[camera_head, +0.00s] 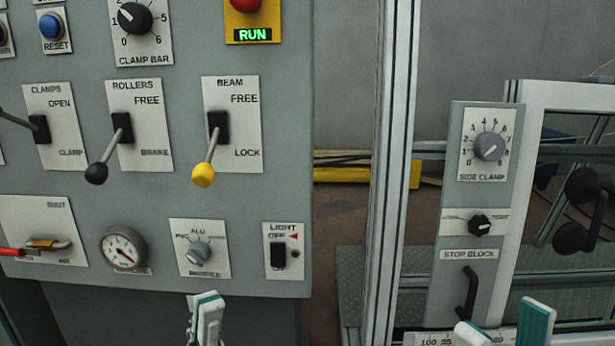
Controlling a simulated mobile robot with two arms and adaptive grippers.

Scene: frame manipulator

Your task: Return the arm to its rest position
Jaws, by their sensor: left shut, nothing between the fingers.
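My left gripper (206,319) shows at the bottom edge, below the grey control panel (185,240). Its pale and teal fingers are together with nothing between them. It is apart from the panel's controls in the picture. My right gripper (504,333) shows at the bottom right, below the stop block handle (467,293). Its fingers are spread apart, with nothing seen between them. The rest of both grippers and both arms is cut off by the lower edge.
The panel carries the beam lever (208,155), rollers lever (108,155), a pressure gauge (124,250) and a light switch (278,255). A metal upright (395,180) stands between the grippers. The side clamp panel (480,180) is at right.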

